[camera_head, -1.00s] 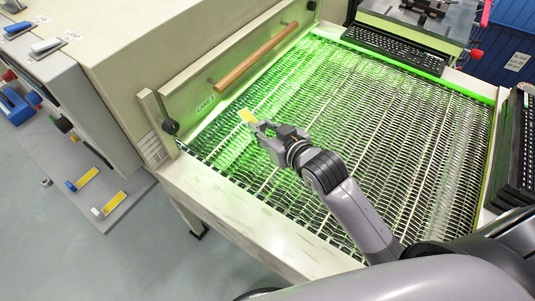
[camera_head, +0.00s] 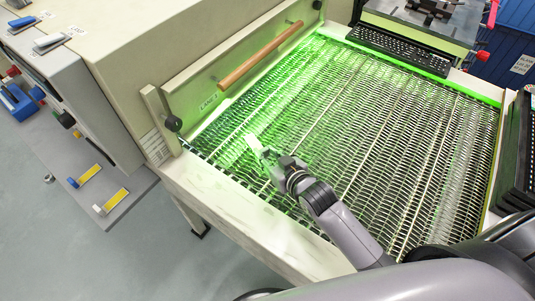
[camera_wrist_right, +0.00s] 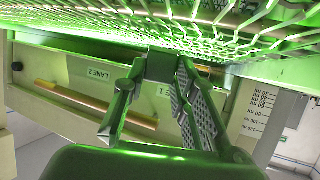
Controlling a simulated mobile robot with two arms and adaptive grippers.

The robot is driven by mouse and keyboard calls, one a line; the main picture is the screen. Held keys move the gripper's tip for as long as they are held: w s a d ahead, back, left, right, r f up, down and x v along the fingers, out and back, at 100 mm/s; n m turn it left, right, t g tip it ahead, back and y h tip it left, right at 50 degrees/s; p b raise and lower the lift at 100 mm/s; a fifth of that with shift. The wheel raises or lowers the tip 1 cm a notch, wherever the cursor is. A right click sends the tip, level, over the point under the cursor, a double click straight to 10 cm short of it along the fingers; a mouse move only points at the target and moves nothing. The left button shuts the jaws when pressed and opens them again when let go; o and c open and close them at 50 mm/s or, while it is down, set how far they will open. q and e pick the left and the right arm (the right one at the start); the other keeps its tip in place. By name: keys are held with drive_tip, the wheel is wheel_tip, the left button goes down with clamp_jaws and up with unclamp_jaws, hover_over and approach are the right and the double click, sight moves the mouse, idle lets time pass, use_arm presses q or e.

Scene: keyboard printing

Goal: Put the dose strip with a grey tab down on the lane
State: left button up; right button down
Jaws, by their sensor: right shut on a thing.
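My right gripper (camera_head: 270,154) is over the green-lit wire-mesh lane (camera_head: 370,130), near its front left part. It is shut on the dose strip (camera_head: 254,143), which shows as a short pale piece beyond the fingertips. In the right wrist view a grey block, likely the strip's tab (camera_wrist_right: 160,66), sits between the fingertips, close to the mesh. I cannot tell whether the strip touches the mesh. My left gripper is not in view.
A panel with a wooden rail (camera_head: 260,55) and a lane label (camera_head: 208,103) borders the lane's left side. A grey shelf (camera_head: 112,215) holds yellow strips with blue and white tabs. A keyboard (camera_head: 398,50) stands at the far end. The mesh around the gripper is clear.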

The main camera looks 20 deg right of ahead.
drive_tip(key=shift+f, duration=0.3)
drive_tip(key=shift+s+f, duration=0.25)
drive_tip(key=shift+f, duration=0.05)
drive_tip(key=c, duration=1.3)
unclamp_jaws()
drive_tip(key=shift+s+a+f, duration=0.1)
drive_tip(key=shift+f, duration=0.15)
drive_tip(key=shift+r, duration=0.4)
drive_tip(key=shift+s+r, duration=0.1)
drive_tip(key=shift+r, duration=0.05)
drive_tip(key=v, duration=1.1)
drive_tip(key=shift+d+r, duration=0.25)
drive_tip(key=shift+r, duration=0.2)
